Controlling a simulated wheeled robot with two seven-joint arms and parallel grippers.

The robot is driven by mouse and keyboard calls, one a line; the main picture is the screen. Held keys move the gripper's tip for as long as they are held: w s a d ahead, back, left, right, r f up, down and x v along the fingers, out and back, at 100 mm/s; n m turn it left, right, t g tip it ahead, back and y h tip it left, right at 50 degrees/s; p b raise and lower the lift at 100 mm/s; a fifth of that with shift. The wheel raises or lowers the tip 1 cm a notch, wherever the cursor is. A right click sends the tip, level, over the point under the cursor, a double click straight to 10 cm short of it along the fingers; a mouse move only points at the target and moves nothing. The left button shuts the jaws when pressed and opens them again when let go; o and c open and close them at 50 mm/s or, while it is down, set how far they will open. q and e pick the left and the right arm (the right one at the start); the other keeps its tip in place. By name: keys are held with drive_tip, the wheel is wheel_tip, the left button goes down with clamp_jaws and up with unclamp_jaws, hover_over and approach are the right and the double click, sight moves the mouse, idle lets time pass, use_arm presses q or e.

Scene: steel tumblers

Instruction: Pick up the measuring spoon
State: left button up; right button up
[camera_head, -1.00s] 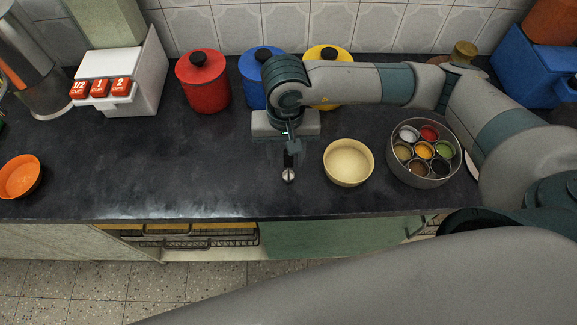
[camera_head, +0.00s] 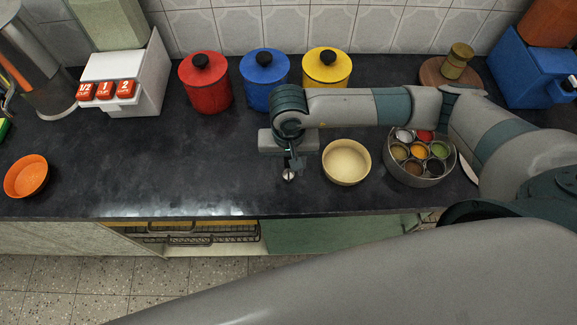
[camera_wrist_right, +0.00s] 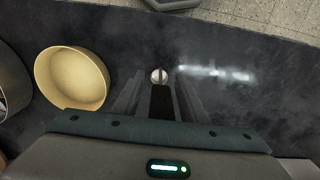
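The measuring spoon is small, with a round silvery bowl (camera_head: 288,175) and a dark handle. It lies on the dark counter near the front edge, left of the cream bowl. My right gripper (camera_head: 294,165) is low over it, pointing down. In the right wrist view the spoon's bowl (camera_wrist_right: 158,76) shows just beyond the fingertips, and its black handle runs back between the two fingers (camera_wrist_right: 160,100). The fingers stand apart on either side of the handle and look open. Whether they touch it is hard to tell. My left gripper is not in view.
The cream bowl (camera_head: 346,162) stands close to the right of the gripper, with a round spice tin (camera_head: 443,166) beyond. Red (camera_head: 206,92), blue (camera_head: 264,92) and yellow (camera_head: 327,79) canisters stand behind. An orange bowl (camera_head: 26,177) is far left. The counter left of the spoon is clear.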

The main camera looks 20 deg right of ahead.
clamp_jaws()
drive_tip(key=shift+r, duration=0.1)
